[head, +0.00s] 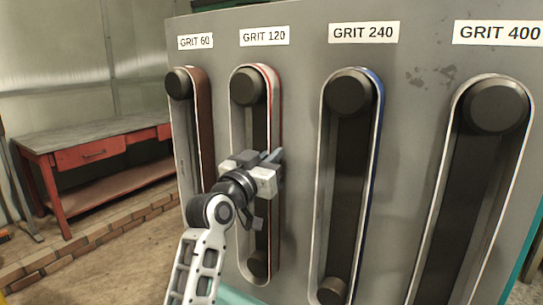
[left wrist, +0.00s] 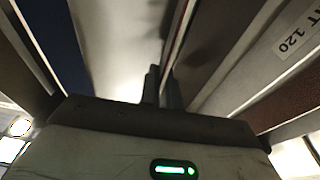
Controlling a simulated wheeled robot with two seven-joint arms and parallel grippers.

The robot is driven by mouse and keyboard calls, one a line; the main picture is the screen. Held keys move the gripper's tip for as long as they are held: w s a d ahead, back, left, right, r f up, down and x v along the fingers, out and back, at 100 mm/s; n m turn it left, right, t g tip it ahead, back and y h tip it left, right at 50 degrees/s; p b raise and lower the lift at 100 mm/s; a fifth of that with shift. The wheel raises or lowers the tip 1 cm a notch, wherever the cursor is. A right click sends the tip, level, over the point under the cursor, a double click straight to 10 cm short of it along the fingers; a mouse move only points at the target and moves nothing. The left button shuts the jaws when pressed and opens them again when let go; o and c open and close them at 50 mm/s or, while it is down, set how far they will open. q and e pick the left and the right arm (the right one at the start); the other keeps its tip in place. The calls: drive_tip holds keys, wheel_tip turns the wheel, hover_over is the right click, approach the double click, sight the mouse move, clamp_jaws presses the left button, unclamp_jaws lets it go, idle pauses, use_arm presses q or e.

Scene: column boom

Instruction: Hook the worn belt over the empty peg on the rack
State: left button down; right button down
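A grey machine panel (head: 302,110) carries tall belt loops around dark rollers. The GRIT 120 loop (head: 279,110) has a red edge. It is not clear which belt is the worn one. My left gripper (head: 272,156) is at the right side of the GRIT 120 loop, about halfway up. In the left wrist view its two dark fingers (left wrist: 163,88) stand close together, with a thin reddish belt edge (left wrist: 176,45) running down to them. I cannot tell whether they are clamped on it. No rack or empty peg is seen. My right gripper is not in view.
The GRIT 60 loop (head: 204,120) is left of my arm; the GRIT 240 loop (head: 376,120) and GRIT 400 loop (head: 527,120) are to the right. A red workbench (head: 95,142) stands at the left wall, near a low brick edging (head: 95,240). Floor between is clear.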

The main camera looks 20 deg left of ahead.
use_arm(q)
drive_tip(key=shift+f, duration=0.2)
drive_tip(key=c, duration=1.2)
unclamp_jaws()
drive_tip(key=shift+c, duration=0.2)
drive_tip(key=r+p+v, duration=0.1)
drive_tip(key=v, duration=0.5)
drive_tip(key=shift+s+p, duration=0.35)
drive_tip(key=shift+s, duration=0.15)
drive_tip(key=shift+a, duration=0.1)
